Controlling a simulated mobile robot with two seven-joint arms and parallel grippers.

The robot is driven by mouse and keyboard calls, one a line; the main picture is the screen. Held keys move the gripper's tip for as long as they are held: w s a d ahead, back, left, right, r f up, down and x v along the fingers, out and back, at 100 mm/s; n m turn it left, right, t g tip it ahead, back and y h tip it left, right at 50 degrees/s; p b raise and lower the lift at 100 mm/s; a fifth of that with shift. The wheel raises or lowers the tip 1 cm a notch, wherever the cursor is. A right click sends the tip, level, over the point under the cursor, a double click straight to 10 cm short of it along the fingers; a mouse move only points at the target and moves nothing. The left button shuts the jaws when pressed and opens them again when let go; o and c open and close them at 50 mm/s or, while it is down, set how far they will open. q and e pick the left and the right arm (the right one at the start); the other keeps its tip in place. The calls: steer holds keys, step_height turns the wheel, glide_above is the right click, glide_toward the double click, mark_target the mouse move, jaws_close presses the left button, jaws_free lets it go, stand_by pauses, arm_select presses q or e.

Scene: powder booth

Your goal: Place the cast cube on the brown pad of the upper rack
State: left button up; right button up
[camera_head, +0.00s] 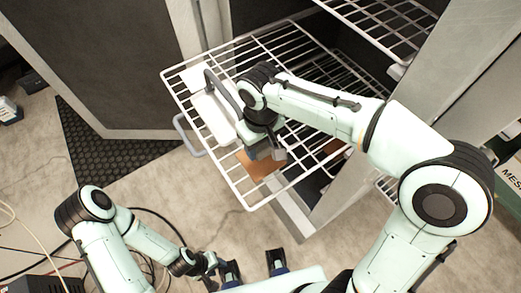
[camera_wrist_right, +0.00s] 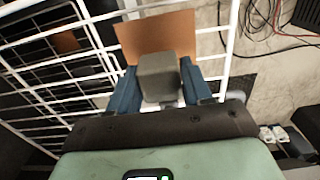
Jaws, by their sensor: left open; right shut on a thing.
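My right gripper (camera_wrist_right: 160,92) is shut on the grey cast cube (camera_wrist_right: 158,76), which sits between its two blue fingers. In the head view the right gripper (camera_head: 266,152) hangs over the front part of the pulled-out upper wire rack (camera_head: 244,194). The brown pad (camera_wrist_right: 155,36) lies on this rack just beyond the cube in the wrist view; in the head view the pad (camera_head: 258,167) is partly hidden by the gripper. I cannot tell whether the cube touches the pad. My left gripper (camera_head: 253,266) is open and empty at the bottom of the head view.
A white object with a dark curved handle (camera_head: 212,104) is on the left of the rack. Another brown patch (camera_wrist_right: 66,41) shows lower down through the wires. A higher wire shelf (camera_head: 385,22) is at top right. An open cabinet door (camera_head: 100,60) stands left. Cables lie on the floor.

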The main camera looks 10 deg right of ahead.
arm_select(q)
steer(key=shift+s+f, duration=0.1)
steer(key=shift+f, duration=0.15)
arm_select(e)
steer(key=shift+f, duration=1.3)
steer(key=shift+f, duration=0.2)
arm_select(q)
steer(key=shift+f, duration=0.1)
arm_select(e)
steer(key=o, duration=1.2)
steer(key=shift+r, duration=0.15)
step_height(320, 180, up, 11)
steer(key=shift+r+p, duration=0.15)
steer(key=shift+p, duration=0.8)
arm_select(q)
steer(key=r, duration=0.1)
steer(key=w+r, duration=0.1)
steer(key=shift+w+r, duration=0.1)
steer(key=shift+r, duration=0.3)
arm_select(e)
steer(key=shift+r, duration=0.4)
